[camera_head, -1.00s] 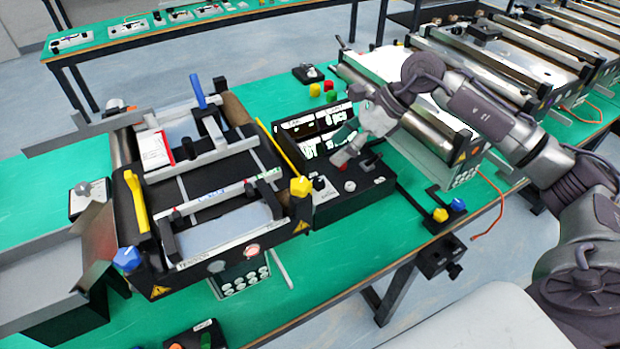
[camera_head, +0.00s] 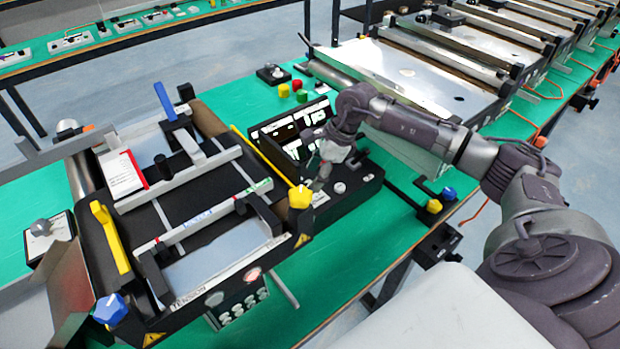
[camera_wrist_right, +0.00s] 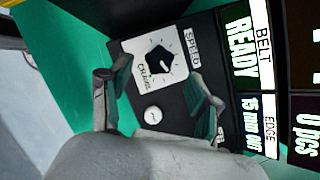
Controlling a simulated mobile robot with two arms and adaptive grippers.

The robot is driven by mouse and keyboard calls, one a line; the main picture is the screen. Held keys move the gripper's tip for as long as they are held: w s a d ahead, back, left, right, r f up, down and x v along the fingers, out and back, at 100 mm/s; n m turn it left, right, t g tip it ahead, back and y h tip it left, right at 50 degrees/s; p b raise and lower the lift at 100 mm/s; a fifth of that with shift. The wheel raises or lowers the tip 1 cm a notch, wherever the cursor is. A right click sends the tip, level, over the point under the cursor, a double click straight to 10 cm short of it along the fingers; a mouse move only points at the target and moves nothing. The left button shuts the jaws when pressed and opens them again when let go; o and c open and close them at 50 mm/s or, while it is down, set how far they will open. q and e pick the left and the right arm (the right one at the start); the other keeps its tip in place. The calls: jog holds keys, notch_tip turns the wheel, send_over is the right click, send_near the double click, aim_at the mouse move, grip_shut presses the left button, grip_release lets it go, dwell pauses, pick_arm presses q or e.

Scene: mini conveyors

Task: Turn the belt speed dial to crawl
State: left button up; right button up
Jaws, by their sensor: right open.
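The belt speed dial (camera_wrist_right: 160,60) is a black knob on a white plate marked SPEED and CRAWL in the right wrist view. A small pale pointer mark shows on it, not aimed at the CRAWL label. My right gripper (camera_wrist_right: 159,74) is open, its two fingers apart at the near left and right of the dial. I cannot tell whether they touch it. In the head view my right gripper (camera_head: 324,168) is low over the black control box (camera_head: 352,200) and largely hides the dial. My left gripper is not in view.
The display panel (camera_wrist_right: 248,70) reads BELT READY. A round white button (camera_wrist_right: 153,115) sits near the dial. A yellow knob (camera_head: 300,197) on the conveyor frame stands close left of the gripper. Red, yellow and green buttons (camera_head: 298,86) stand behind the box.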

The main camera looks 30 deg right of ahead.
jog(key=x, duration=0.3)
jog(key=shift+f, duration=0.15)
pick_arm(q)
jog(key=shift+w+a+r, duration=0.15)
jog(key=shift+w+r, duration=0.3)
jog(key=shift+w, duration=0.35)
pick_arm(e)
jog(key=shift+c, duration=1.1)
jog(key=c, duration=0.9)
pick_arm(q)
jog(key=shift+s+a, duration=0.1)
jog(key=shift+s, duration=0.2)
pick_arm(e)
jog(key=shift+c, duration=0.2)
